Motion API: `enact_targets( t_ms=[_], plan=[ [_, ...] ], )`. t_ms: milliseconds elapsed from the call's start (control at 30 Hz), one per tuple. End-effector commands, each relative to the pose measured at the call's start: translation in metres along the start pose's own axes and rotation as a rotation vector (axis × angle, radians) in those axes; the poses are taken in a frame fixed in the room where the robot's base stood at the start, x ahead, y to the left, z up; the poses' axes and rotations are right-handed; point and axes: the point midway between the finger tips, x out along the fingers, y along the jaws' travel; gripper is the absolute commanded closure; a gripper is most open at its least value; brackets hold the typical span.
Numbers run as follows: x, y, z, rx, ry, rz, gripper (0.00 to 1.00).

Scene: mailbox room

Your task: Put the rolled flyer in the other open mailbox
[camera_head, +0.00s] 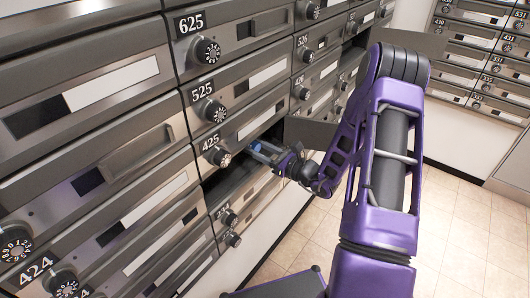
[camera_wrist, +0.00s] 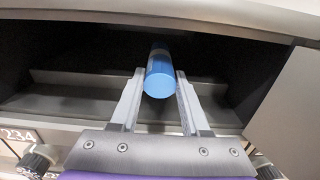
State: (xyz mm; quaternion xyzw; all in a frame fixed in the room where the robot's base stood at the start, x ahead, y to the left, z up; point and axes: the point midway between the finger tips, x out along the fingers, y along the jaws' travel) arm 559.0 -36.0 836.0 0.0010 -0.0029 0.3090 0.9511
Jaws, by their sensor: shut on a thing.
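The rolled flyer is a blue cylinder (camera_wrist: 159,80) between my gripper's fingers (camera_wrist: 160,73) in the wrist view. My gripper is shut on it, and its far part points into the dark inside of an open mailbox (camera_wrist: 75,100). In the head view, the flyer (camera_head: 261,147) and my gripper (camera_head: 268,152) are at the mouth of that open mailbox (camera_head: 232,180), just below the 425 label. Its door (camera_head: 311,132) stands swung out to the right. Farther along the same wall another mailbox (camera_head: 351,52) is open, its door (camera_head: 409,41) swung out.
Closed mailboxes with dials surround the opening, including 525 (camera_head: 203,92) above. The open door (camera_wrist: 291,105) stands close to the right of my gripper in the wrist view. More mailboxes (camera_head: 485,55) line the far wall. The tiled floor (camera_head: 465,235) is clear.

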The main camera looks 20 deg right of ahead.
Motion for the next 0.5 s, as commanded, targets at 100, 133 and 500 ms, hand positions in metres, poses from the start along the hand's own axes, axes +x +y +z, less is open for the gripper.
enact_targets(
  t_ms=[100, 133, 500],
  plan=[
    [0.0050, -0.0001, -0.0014, 0.000, 0.000, 0.000, 1.00],
    [0.0057, -0.0001, -0.0014, 0.000, 0.000, 0.000, 1.00],
    [0.0069, -0.0001, -0.0012, 0.000, 0.000, 0.000, 0.43]
  ],
)
